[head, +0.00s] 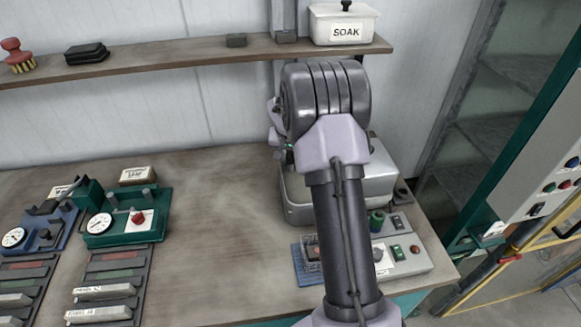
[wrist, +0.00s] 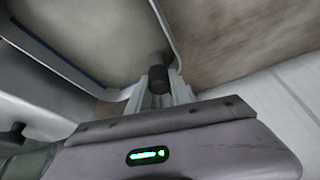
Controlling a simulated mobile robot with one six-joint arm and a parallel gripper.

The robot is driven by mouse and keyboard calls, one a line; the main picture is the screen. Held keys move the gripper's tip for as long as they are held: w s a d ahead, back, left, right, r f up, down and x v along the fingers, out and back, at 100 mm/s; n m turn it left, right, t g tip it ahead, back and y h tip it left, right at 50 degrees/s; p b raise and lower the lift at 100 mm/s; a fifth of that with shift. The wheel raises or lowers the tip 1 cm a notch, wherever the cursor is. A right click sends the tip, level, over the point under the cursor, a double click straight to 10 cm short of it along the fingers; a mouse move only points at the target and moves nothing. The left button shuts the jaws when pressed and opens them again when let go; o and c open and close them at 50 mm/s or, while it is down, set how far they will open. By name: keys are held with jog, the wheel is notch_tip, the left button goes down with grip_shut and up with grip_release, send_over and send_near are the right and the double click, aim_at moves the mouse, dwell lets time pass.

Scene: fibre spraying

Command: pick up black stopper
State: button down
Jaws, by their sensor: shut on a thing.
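A short dark cylinder, which I take to be the black stopper (wrist: 158,74), shows in the wrist view at the tips of my gripper (wrist: 160,88). The pale fingers are shut on it. Behind it are the grey rim of a basin and brown table surface; I cannot tell whether the stopper touches either. In the head view my arm covers most of the gripper and the stopper cannot be made out. The metal basin (head: 297,205) stands on the table behind my arm.
The wooden table (head: 220,240) is clear left of my arm. Green (head: 125,220) and blue (head: 40,228) gauge fixtures stand at left. A control box (head: 405,262) sits right of my arm. A shelf (head: 180,54) with a SOAK pot (head: 343,27) runs along the wall.

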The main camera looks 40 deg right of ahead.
jog(key=shift+r, duration=0.1)
notch_tip(320, 180, up, 10)
jog(key=shift+f+p, duration=0.1)
jog(key=shift+p, duration=1.1)
